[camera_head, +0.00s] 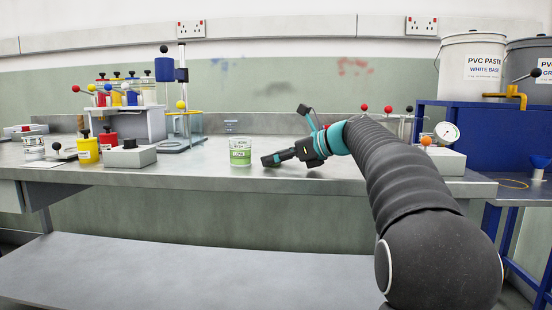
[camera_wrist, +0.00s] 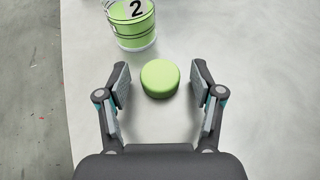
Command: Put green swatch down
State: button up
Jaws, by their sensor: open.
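The green swatch (camera_wrist: 160,78) is a small round green disc. In the wrist view it sits on the grey bench top, between and slightly ahead of my open fingertips, with a gap on each side. My gripper (camera_wrist: 160,85) is open. I cannot make out the swatch in the head view. The cup marked 2 (camera_wrist: 131,22) stands beyond the swatch in the wrist view.
The bench (camera_head: 200,178) has its front edge close by; its left edge shows in the wrist view. Left are a grey box (camera_head: 130,155), a yellow pot (camera_head: 88,151) and a stand (camera_head: 183,125). A gauge unit (camera_head: 445,145) stands right. Bench right of the swatch is clear.

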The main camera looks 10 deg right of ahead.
jog(key=shift+r, duration=0.1)
jog(key=shift+d+r, duration=0.1)
jog(key=shift+d, duration=0.05)
jog(key=p+v, duration=0.2)
jog(key=v, duration=0.9)
jog(key=shift+s+d+r, duration=0.1)
jog(key=shift+s+d, duration=0.05)
jog(key=shift+s, duration=0.2)
